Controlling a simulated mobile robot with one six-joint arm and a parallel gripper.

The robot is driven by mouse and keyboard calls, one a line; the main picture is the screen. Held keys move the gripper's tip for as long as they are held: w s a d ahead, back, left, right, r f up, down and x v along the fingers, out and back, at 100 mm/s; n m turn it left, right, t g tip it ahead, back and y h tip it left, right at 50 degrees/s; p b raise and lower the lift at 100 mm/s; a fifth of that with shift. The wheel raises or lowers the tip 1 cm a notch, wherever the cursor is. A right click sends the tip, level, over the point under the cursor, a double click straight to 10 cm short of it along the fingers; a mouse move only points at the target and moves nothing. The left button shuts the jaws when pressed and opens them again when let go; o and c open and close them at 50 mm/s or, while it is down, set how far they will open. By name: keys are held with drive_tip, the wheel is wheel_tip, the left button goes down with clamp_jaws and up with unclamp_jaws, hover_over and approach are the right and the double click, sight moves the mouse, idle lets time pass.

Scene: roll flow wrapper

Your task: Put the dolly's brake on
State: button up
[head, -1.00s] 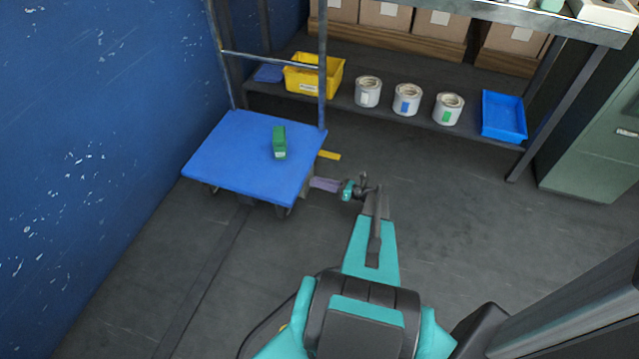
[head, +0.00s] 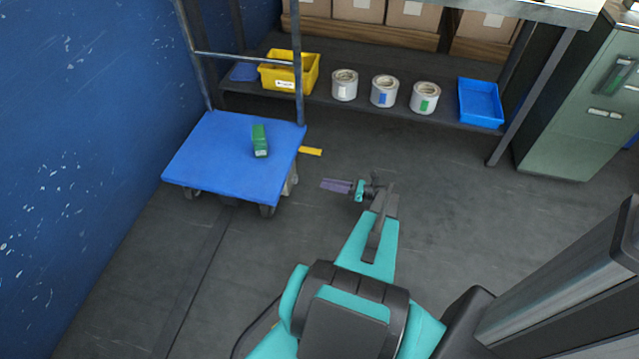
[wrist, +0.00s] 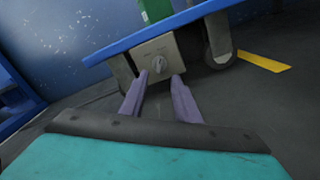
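The dolly (head: 210,165) has a flat blue deck, a grey push frame at the back and dark wheels. In the wrist view, a grey box with a small grey knob (wrist: 158,64) sits under the edge of the blue deck (wrist: 120,52), beside a dark wheel (wrist: 221,52). The knob's grip stands roughly upright. My gripper (head: 323,185) is to the right of the dolly, with a gap of floor between. Its two purple fingers (wrist: 157,78) are spread and empty, pointing at the box with the knob in line between them. No finger visibly touches it.
A green item (head: 260,142) stands on the deck. A yellow strip (head: 311,151) lies on the floor by the dolly. Behind is a shelf (head: 330,112) with a yellow bin, cans and a blue tray. A blue wall is left, a green cabinet (head: 575,120) right.

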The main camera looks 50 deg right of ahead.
drive_tip(key=shift+v, duration=1.05)
drive_tip(key=shift+s, duration=0.1)
